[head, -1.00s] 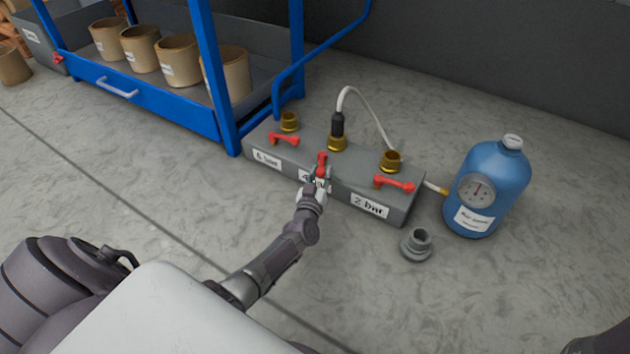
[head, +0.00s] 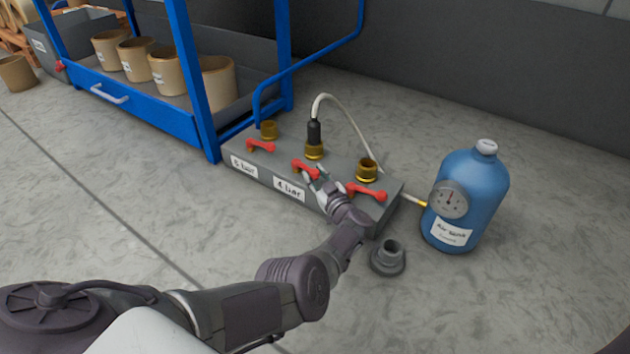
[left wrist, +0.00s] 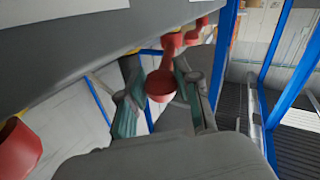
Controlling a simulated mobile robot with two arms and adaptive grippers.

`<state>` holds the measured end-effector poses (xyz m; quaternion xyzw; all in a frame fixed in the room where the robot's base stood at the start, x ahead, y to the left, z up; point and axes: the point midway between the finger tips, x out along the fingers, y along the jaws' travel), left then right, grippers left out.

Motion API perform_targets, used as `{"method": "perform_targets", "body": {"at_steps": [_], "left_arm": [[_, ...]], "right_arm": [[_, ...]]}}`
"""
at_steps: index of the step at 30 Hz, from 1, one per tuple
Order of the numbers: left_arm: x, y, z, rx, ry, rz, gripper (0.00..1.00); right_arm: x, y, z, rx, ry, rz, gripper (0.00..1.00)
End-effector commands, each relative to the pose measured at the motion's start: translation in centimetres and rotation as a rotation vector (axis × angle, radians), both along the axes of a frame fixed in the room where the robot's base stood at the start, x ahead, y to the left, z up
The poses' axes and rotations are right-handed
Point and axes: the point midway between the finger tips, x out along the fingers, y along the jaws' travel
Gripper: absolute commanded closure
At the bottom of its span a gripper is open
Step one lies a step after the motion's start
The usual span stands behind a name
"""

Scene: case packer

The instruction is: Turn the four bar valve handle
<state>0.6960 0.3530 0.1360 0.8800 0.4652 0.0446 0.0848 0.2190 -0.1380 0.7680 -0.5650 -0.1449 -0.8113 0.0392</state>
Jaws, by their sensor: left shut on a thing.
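The 4 bar valve's red handle (head: 303,167) is in the middle of the grey valve block (head: 255,172), above its "4 bar" label (head: 289,188). It lies along the block, roughly in line with the other two red handles. My left gripper (head: 319,179) is shut on the handle's right end. In the left wrist view the round red handle end (left wrist: 160,86) sits between the two fingers. My left arm covers the block's front right part and the label there. My right gripper is not in view.
Red handles at left (head: 260,146) and right (head: 367,192) flank it. A hose (head: 349,113) rises from the middle brass fitting (head: 314,151). A blue tank (head: 470,195) with gauge and a loose grey fitting (head: 388,257) stand right. A blue-framed rack (head: 197,80) is behind left.

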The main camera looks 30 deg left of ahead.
Motion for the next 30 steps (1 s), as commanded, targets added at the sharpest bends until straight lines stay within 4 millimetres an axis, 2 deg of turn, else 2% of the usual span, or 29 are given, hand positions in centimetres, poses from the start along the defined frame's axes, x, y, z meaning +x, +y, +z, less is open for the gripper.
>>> {"method": "perform_targets", "body": {"at_steps": [6, 22, 23, 27, 30], "left_arm": [[0.16, 0.01, -0.02, -0.001, 0.001, 0.040, 1.00], [0.16, 0.14, 0.13, 0.000, -0.001, 0.055, 1.00], [0.16, 0.14, 0.14, 0.001, -0.002, 0.055, 0.64], [0.13, 0.16, 0.12, 0.001, -0.002, 0.056, 0.41], [0.10, 0.15, 0.09, 0.000, -0.001, 0.057, 0.41]], "right_arm": [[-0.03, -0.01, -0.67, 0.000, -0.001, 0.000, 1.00], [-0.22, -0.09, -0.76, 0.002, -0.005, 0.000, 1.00], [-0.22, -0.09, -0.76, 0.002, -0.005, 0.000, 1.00], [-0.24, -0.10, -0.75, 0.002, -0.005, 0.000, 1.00], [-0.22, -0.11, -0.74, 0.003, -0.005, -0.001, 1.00]]}}
